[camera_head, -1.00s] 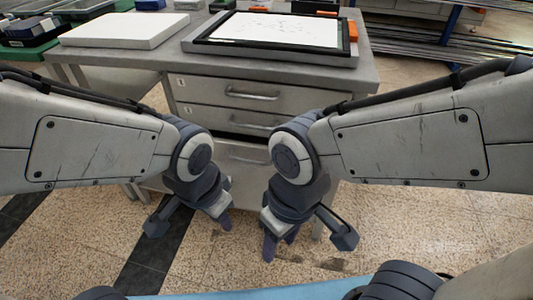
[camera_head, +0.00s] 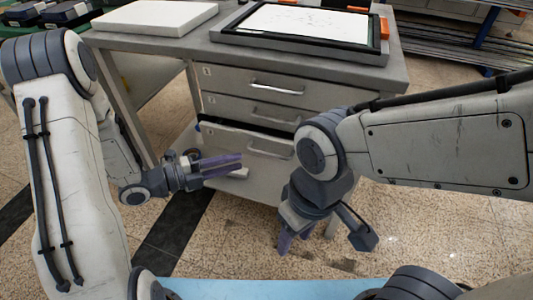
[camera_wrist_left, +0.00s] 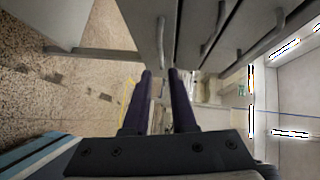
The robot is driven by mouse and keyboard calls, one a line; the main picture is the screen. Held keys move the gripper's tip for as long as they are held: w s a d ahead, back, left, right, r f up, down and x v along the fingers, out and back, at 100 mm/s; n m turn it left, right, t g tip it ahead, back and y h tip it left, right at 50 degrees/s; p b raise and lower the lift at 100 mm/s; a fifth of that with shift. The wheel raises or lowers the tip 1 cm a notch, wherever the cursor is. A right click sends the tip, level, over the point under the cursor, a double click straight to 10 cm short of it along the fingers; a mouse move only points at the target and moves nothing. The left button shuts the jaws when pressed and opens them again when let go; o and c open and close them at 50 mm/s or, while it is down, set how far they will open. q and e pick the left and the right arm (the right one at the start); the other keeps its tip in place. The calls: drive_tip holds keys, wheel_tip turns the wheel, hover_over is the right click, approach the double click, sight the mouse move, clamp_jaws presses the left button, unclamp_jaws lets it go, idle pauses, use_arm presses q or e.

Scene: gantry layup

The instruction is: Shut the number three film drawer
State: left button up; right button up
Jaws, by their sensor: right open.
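The number three film drawer (camera_head: 228,139) is the lowest in the grey cabinet. It stands out from the cabinet, with a dark gap above its front. Its bar handle (camera_head: 268,152) is on the right part of the front. My left gripper (camera_head: 241,164) is open and empty, its purple fingers pointing right in front of that drawer, below its handle. In the left wrist view the fingers (camera_wrist_left: 160,72) are spread, with a drawer handle (camera_wrist_left: 161,42) just beyond the tips. I cannot tell whether they touch.
Two upper drawers (camera_head: 235,80) look shut, each with a bar handle. A black-framed light panel (camera_head: 300,30) and a white slab (camera_head: 155,17) lie on the worktop (camera_head: 395,75). Long stock on a rack (camera_head: 450,45) stands at the back right. Speckled floor is clear in front.

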sight(266, 154)
use_arm(q)
drive_tip(key=b+x, duration=0.2)
drive_tip(key=x, duration=0.8)
drive_tip(key=shift+d, duration=0.15)
drive_tip(key=shift+c, duration=0.3)
clamp_jaws()
idle(0.8)
